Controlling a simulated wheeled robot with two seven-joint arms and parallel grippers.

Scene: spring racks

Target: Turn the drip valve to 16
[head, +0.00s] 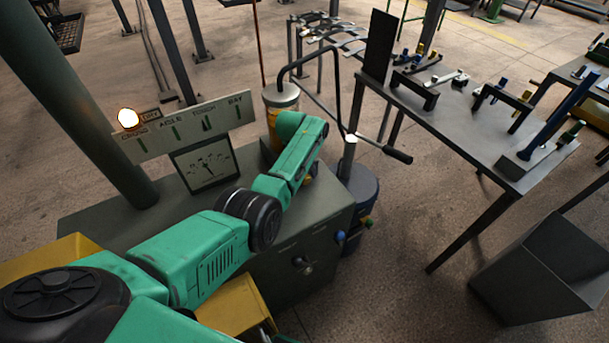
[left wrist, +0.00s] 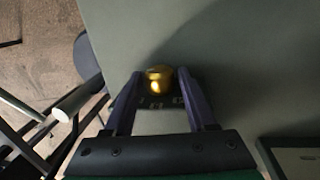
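The drip valve appears as a small gold knob (left wrist: 160,76) in the left wrist view, above a dark dial plate (left wrist: 158,103) with pale marks too small to read. My left gripper (left wrist: 160,84) has its two purple fingers apart, one on each side of the knob. Slim gaps seem to remain between fingers and knob; contact cannot be told. My right gripper is not in view.
A needle gauge (head: 207,167) and a labelled board (head: 190,126) with a lit lamp (head: 128,118) stand on the cabinet. A yellow canister (head: 280,97) and a black crank handle (head: 397,154) are close to my arm. A tool table (head: 455,125) stands right.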

